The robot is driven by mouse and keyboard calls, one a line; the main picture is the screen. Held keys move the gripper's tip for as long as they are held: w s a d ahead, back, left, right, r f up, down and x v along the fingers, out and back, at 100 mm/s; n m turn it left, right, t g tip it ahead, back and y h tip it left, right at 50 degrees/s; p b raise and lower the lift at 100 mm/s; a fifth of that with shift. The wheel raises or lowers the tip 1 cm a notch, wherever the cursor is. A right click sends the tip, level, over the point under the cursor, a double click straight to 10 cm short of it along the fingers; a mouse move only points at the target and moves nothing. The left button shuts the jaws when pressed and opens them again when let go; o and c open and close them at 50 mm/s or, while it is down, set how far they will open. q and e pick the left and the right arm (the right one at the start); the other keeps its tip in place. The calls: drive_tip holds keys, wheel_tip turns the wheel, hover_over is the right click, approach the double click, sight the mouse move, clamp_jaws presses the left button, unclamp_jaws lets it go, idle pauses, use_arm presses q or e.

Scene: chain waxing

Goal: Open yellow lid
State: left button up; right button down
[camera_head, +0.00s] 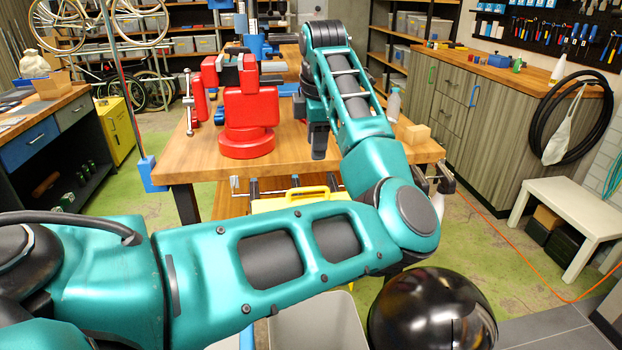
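A yellow lid (303,193) with a raised handle shows just below the front edge of the workbench, above and behind my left arm. My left arm hides much of what lies under it. My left arm comes in from the left, bends at the elbow and reaches up over the workbench. Its dark gripper (318,141) points down near the bench top, right of the red vise and well beyond the lid, apart from it. Its fingers are too dark and small to tell whether they are open. My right gripper does not show.
A red vise (248,125) stands on the wooden workbench (190,157). A grey bin (315,325) is below my arm. A white stool (573,212) stands right, with open floor between.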

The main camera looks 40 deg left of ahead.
use_arm(q)
drive_tip(key=x, duration=1.1)
drive_tip(key=shift+a+f, duration=0.2)
drive_tip(key=shift+f, duration=0.05)
clamp_jaws()
